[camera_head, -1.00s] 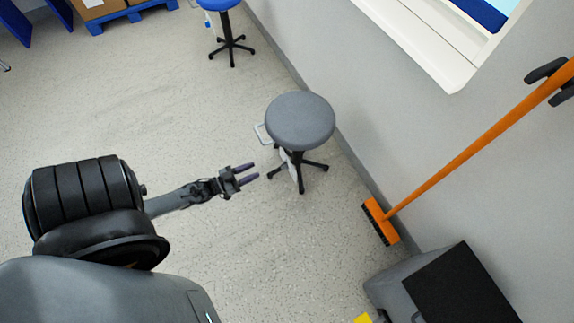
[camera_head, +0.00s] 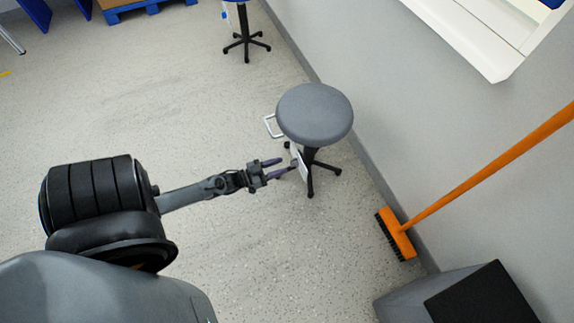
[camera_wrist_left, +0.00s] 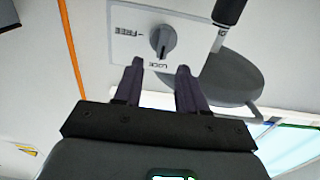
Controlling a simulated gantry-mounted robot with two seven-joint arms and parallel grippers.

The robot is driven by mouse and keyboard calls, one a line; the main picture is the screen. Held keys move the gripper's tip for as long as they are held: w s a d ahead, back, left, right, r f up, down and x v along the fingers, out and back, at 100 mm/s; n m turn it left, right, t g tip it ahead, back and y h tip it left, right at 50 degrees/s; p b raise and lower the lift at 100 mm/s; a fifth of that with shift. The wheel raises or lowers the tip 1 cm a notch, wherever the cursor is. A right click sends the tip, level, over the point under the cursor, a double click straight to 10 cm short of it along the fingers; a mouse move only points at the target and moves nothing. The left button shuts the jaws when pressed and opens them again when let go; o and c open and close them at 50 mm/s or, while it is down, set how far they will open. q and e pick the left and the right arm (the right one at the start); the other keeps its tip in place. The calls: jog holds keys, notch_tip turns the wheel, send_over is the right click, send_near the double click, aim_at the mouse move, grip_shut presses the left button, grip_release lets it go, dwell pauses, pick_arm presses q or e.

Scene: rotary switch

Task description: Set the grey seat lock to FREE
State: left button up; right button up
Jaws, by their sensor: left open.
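The grey stool (camera_head: 315,114) stands near the wall, with a white plate (camera_head: 299,161) beside its column below the seat. In the left wrist view the plate (camera_wrist_left: 192,68) fills the top middle, marked FREE at the left and LOCK below a dark grey knob (camera_wrist_left: 163,41). The knob's ridge runs roughly up and down, in line with LOCK rather than FREE. My left gripper (camera_head: 281,167) is open, its fingertips close to the plate. In the wrist view the fingertips (camera_wrist_left: 160,68) lie below the knob, either side of LOCK, with nothing between them. My right gripper is not seen.
A white loop handle (camera_head: 271,126) sticks out left of the seat. An orange broom (camera_head: 400,232) leans at the wall on the right, near a grey box (camera_head: 410,296). Another stool (camera_head: 246,40) stands farther back. The floor left of my arm is clear.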

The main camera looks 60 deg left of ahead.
aim_at(291, 162)
pick_arm(q)
jog(key=shift+w+d+b, duration=0.15)
jog(key=shift+w+b, duration=0.4)
jog(key=shift+w, duration=1.5)
grip_shut()
